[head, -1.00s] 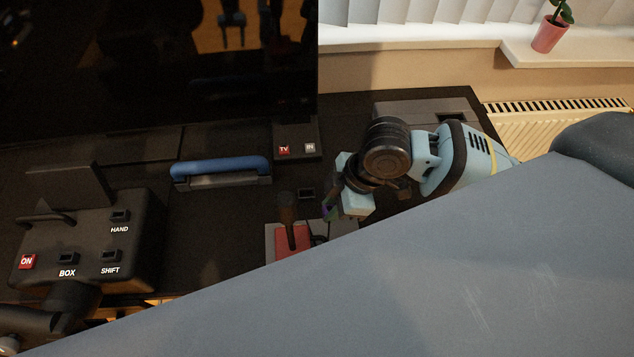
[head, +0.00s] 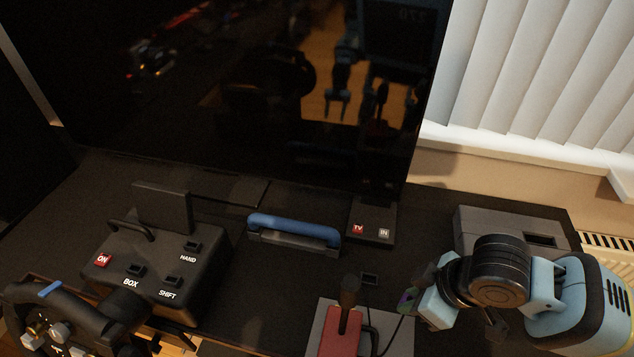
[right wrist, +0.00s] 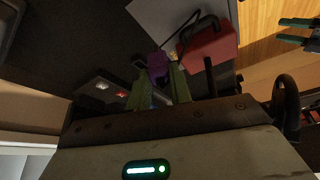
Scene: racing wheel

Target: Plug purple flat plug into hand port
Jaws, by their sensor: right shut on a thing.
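The purple plug (right wrist: 158,65) is between the green fingers of my right gripper (right wrist: 158,80) in the right wrist view. In the head view the plug (head: 406,300) shows as a small dark purple piece at the tips of my right gripper (head: 420,303), which is shut on it. A dark cable hangs by it. The HAND port (head: 192,247) is on the black box (head: 205,275), well left of the plug. Two teal fingers at the right edge of the right wrist view look like my left gripper (right wrist: 297,31), held apart and empty.
A steering wheel (head: 75,325) is front left; a large screen (head: 230,80) stands behind.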

